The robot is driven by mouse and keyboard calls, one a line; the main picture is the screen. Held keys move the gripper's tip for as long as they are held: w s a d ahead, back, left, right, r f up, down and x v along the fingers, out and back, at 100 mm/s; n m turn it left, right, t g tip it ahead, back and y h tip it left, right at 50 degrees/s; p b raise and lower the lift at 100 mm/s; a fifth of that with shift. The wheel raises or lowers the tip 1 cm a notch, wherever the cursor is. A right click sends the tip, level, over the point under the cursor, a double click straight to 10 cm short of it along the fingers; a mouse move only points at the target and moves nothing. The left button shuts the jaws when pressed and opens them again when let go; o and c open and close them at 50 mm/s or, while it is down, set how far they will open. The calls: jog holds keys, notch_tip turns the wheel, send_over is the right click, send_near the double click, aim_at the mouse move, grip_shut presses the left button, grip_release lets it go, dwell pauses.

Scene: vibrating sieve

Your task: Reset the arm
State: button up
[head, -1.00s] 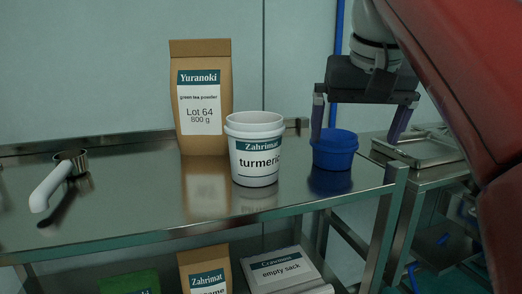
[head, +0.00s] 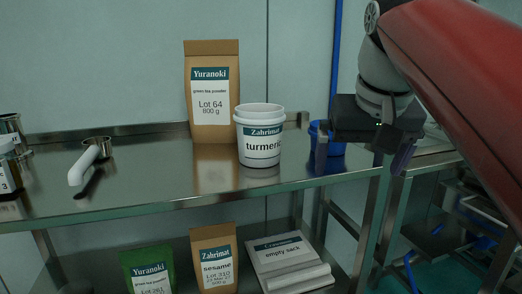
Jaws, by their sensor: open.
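My gripper (head: 362,158) is at the right in the head view, at the end of my arm. Its two dark fingers point down and stand wide apart, with nothing seen between them. It hangs by the right end of the steel table (head: 130,205), in front of a blue tub (head: 334,147) that it partly hides. I cannot tell how far it is from the tub.
A white turmeric tub (head: 260,140) and a brown tea powder bag (head: 212,95) stand left of my gripper. A white-handled scoop (head: 84,165) lies farther left. A second steel table (head: 432,158) is at right.

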jog(key=s+f, duration=0.3)
jog(key=f, duration=0.6)
jog(key=s+f, duration=0.4)
jog(key=f, duration=0.5)
jog(key=s+f, duration=0.4)
jog(key=f, duration=0.5)
jog(key=shift+d+n+t, duration=0.15)
jog(key=shift+n+t, duration=0.15)
jog(key=shift+t, duration=0.1)
